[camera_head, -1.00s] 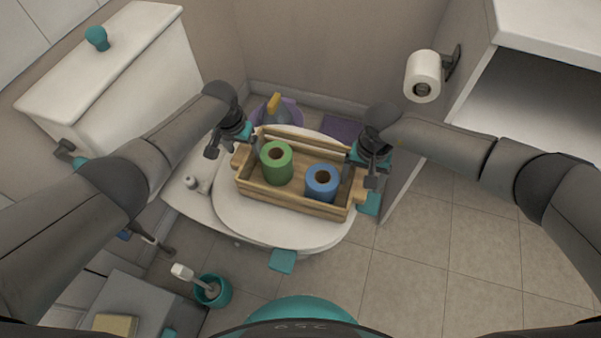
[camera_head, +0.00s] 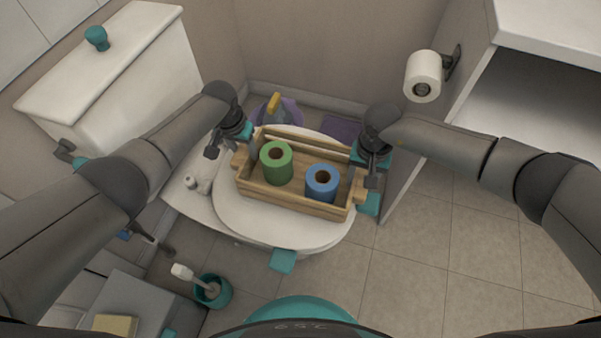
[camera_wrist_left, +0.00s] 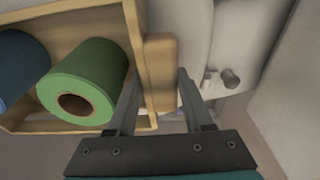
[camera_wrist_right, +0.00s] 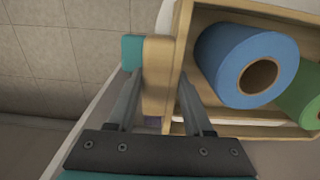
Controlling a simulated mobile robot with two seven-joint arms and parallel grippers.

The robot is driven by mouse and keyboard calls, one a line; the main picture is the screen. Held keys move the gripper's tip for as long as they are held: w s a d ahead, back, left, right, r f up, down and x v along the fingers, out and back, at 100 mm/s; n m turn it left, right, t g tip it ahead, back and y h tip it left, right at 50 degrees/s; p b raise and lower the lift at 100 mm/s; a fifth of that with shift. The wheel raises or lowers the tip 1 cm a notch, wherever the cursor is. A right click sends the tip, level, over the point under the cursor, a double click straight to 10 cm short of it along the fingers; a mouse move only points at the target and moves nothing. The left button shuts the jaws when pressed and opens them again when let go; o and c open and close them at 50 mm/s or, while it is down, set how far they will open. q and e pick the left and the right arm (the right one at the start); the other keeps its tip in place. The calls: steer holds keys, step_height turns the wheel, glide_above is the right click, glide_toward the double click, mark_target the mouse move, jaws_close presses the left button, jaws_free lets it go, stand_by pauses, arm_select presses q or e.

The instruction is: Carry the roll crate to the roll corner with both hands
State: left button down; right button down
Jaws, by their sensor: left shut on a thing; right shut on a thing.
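The roll crate (camera_head: 290,202) is a light wooden box over the white toilet lid (camera_head: 238,222); whether it touches the lid cannot be told. It holds a green roll (camera_head: 277,164) and a blue roll (camera_head: 321,184), both upright. My left gripper (camera_head: 236,152) is shut on the crate's left end handle, and its fingers straddle that handle (camera_wrist_left: 160,72) in the left wrist view. My right gripper (camera_head: 366,184) is shut on the right end handle, which also shows between the fingers in the right wrist view (camera_wrist_right: 157,75).
A purple bin (camera_head: 291,114) and a purple mat (camera_head: 341,128) are on the floor behind the toilet. A white cabinet (camera_head: 470,100) with a paper roll (camera_head: 423,76) stands at right. A brush in a teal holder (camera_head: 214,292) stands front left. Tiled floor (camera_head: 430,260) at right is clear.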

arm_select(q)
steer(key=shift+r, duration=0.1)
arm_select(e)
steer(key=shift+w+r, duration=0.1)
steer(key=shift+r, duration=0.05)
stand_by(0.5)
